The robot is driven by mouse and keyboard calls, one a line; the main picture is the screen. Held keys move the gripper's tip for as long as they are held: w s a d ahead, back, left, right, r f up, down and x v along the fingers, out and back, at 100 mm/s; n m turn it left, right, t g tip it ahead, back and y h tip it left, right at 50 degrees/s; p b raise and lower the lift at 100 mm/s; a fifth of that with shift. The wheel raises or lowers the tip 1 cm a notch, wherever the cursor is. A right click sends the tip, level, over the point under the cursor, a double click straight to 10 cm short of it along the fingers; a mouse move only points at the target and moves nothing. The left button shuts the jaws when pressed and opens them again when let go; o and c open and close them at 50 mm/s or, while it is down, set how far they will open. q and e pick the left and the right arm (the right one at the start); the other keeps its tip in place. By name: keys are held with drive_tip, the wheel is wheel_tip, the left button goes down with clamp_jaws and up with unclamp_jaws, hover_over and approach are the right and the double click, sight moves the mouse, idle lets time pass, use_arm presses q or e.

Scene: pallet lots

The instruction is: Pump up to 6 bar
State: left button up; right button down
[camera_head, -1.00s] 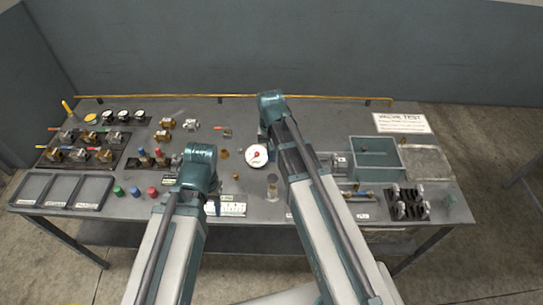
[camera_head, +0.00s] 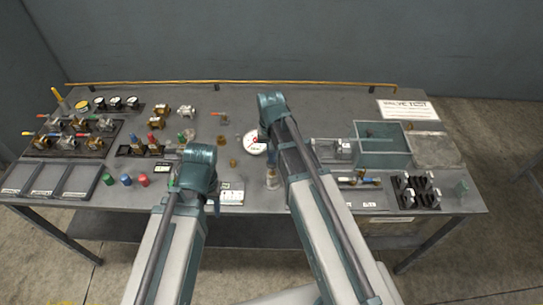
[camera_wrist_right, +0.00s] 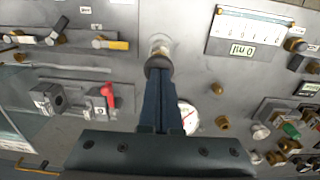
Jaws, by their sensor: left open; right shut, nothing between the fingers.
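A round white gauge (camera_head: 254,143) with a red mark lies in the middle of the bench, partly behind my right arm. It also shows in the right wrist view (camera_wrist_right: 187,117), partly hidden by my fingers; its reading is too small to tell. A clear cylinder with a dark round top (camera_wrist_right: 158,62) stands below my right gripper (camera_wrist_right: 160,76), whose shut, empty fingers point at that top; I cannot tell whether they touch. The cylinder shows in the head view (camera_head: 272,179). My left gripper (camera_head: 215,204) is mostly hidden behind its arm, open, near a white numbered strip (camera_head: 226,197).
Valves (camera_head: 75,132) and trays (camera_head: 47,180) fill the bench's left side. A grey-green bin (camera_head: 382,160), a black rack (camera_head: 416,193) and a sign (camera_head: 407,110) are at right. A brass pipe (camera_head: 160,84) runs along the back.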

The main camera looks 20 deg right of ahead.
wheel_tip(320, 180, down, 4)
drive_tip(key=b, duration=0.4)
drive_tip(key=shift+r, duration=0.1)
drive_tip(key=shift+s+r, duration=0.1)
drive_tip(key=shift+s, duration=0.05)
drive_tip(key=shift+a, duration=0.1)
drive_tip(key=shift+r, duration=0.15)
drive_tip(key=shift+r+p, duration=0.45)
drive_tip(key=shift+p, duration=0.4)
wheel_tip(320, 180, up, 13)
drive_tip(key=p, duration=1.3)
drive_tip(key=shift+w, duration=0.2)
